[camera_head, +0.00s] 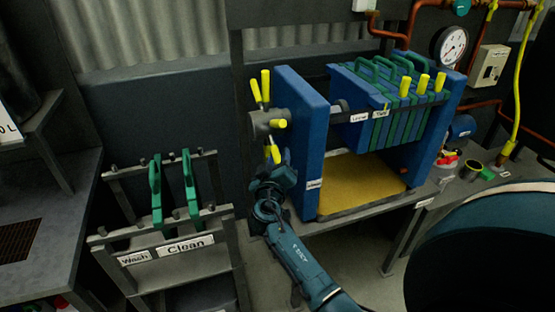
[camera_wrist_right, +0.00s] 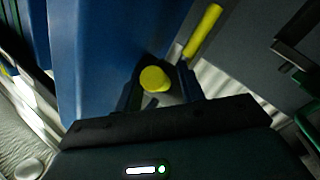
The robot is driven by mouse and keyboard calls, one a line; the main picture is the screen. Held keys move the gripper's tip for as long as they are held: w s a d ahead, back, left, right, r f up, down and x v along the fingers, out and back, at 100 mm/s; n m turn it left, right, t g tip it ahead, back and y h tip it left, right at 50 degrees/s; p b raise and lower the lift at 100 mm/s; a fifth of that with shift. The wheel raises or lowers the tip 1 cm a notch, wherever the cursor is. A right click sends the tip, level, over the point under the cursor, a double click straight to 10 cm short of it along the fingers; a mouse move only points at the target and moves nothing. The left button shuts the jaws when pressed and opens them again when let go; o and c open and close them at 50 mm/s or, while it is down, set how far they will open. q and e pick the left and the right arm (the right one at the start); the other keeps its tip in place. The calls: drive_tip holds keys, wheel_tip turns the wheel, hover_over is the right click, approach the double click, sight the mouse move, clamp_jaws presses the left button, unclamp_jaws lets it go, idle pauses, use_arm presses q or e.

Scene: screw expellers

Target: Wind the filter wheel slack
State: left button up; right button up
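The filter wheel (camera_head: 268,122) is a grey hub with several yellow handles, on the left end of the blue filter press (camera_head: 305,130). My right gripper (camera_head: 273,168) is just below the hub, at its lower yellow handle. In the right wrist view, the round end of a yellow handle (camera_wrist_right: 155,79) lies between the two fingers of the right gripper (camera_wrist_right: 162,85). The fingers stand apart with a gap visible on the right side; firm contact cannot be seen. Another yellow handle (camera_wrist_right: 203,30) points up beyond them. My left gripper is not in view.
Labels reading Loose (camera_head: 358,118) and Tight (camera_head: 381,113) sit on the press. Blue and green plates (camera_head: 400,115) are stacked inside, above a yellow tray (camera_head: 360,185). A rack (camera_head: 170,240) labelled Wash and Clean holds two green plates at left. A gauge (camera_head: 453,46) hangs at right.

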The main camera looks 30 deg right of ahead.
clamp_jaws()
drive_tip(key=shift+w, duration=0.1)
idle(0.4)
